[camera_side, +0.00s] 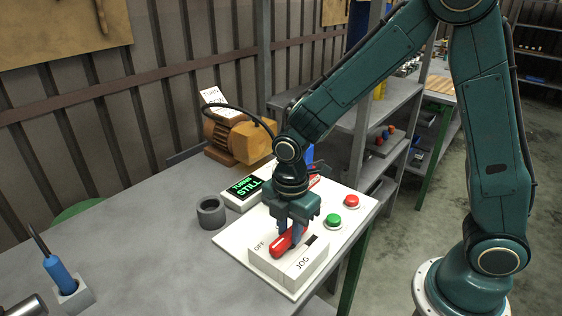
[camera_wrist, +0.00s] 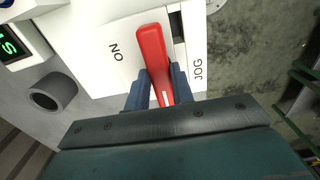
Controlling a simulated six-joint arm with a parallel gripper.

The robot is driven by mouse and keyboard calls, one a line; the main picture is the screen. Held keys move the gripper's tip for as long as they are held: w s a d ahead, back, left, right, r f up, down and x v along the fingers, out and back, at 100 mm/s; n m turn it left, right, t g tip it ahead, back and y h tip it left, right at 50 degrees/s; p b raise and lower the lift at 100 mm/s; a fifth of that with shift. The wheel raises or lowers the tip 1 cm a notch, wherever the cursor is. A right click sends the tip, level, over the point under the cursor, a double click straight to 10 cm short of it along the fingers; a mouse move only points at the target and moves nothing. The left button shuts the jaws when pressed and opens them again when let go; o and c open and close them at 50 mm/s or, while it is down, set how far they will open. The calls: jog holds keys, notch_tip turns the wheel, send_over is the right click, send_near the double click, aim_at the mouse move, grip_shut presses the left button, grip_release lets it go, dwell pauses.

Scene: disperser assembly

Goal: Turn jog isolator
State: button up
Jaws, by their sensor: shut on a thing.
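The jog isolator is a white box (camera_side: 297,268) marked JOG, with OFF lettering beside its red handle (camera_side: 281,243). My gripper (camera_side: 292,229) reaches down over the box with its blue fingers at the handle. In the wrist view the red handle (camera_wrist: 151,48) runs between the two fingers of my gripper (camera_wrist: 161,80), which is shut on it. The handle leans slightly from the vertical of that picture, between rotated lettering that looks like ON and the word JOG. A dark slot (camera_wrist: 178,32) lies beside it. The gripper hides part of the box.
A red button (camera_side: 351,201) and a green button (camera_side: 334,221) sit on the white panel (camera_side: 360,219). A display (camera_side: 244,188) reads TURNS STILL. A grey ring (camera_side: 211,211) stands left of the panel. A motor (camera_side: 237,137) is behind. The table's left part has free room.

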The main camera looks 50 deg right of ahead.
aim_at(290, 233)
dwell(0.4)
jog(key=o, duration=1)
jog(key=shift+r, duration=0.1)
notch_tip(290, 233, up, 14)
jog(key=shift+f, duration=0.15)
dwell(0.3)
jog(key=shift+s+d+r+m+t, duration=0.95)
jog(key=shift+s+d+m, duration=0.55)
jog(key=shift+s+m, duration=1.3)
jog(key=shift+s+d+r+m+t, duration=0.9)
jog(key=shift+s+d+m, duration=0.6)
jog(key=shift+s+m, duration=1.35)
jog(key=shift+s+d+r+m+t, duration=0.9)
jog(key=shift+s+d+m, duration=0.95)
jog(key=shift+m, duration=1.5)
